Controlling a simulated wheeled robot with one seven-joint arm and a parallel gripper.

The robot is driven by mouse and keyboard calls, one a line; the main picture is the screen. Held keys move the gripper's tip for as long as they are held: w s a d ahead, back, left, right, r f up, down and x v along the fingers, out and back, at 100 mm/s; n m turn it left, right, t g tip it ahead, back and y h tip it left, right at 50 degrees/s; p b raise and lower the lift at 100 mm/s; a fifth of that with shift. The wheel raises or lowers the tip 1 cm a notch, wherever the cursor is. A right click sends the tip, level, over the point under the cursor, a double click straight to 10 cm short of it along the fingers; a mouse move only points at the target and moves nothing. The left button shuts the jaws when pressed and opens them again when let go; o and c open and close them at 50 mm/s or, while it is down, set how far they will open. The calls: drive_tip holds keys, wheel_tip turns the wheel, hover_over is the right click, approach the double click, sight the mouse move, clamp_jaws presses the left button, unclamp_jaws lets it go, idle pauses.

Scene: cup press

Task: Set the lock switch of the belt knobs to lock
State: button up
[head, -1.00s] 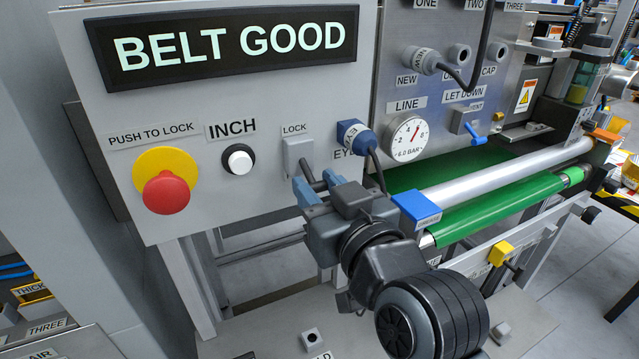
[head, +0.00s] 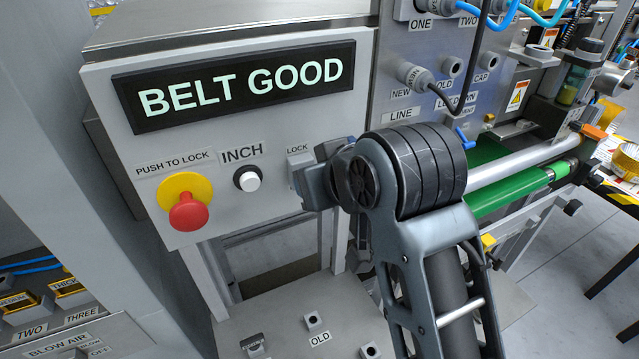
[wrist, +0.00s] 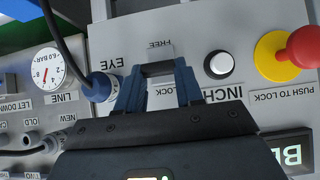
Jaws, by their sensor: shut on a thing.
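The lock switch (head: 299,161) is a grey plate on the panel front, under the LOCK label (head: 297,149). My gripper covers most of it in the head view. The wrist view is upside down and shows my gripper (wrist: 160,72) with its blue fingers shut on the switch's dark handle (wrist: 158,69). The FREE label (wrist: 160,44) shows just beyond the handle.
The white INCH button (head: 247,179) and red push-to-lock button (head: 188,211) are left of the switch. The blue EYE plug (wrist: 99,87) and its cable sit close beside my fingers. The green belt (head: 510,190) lies to the right.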

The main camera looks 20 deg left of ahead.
drive_tip(key=shift+w+a+r+g+h, duration=0.2)
drive_tip(key=shift+r+g+h, duration=0.1)
drive_tip(key=shift+g+h, duration=0.15)
drive_tip(key=shift+w+a+r+g+h, duration=0.15)
drive_tip(key=shift+r+g+h, duration=0.2)
drive_tip(key=shift+h, duration=0.2)
drive_tip(key=o, duration=1)
drive_tip(key=shift+o, duration=0.2)
drive_tip(key=b+v, duration=0.1)
drive_tip(key=v, duration=0.6)
drive_tip(key=shift+d+r, duration=0.15)
drive_tip(key=shift+r, duration=0.2)
drive_tip(key=shift+s+f, duration=0.1)
drive_tip(key=shift+s, duration=0.05)
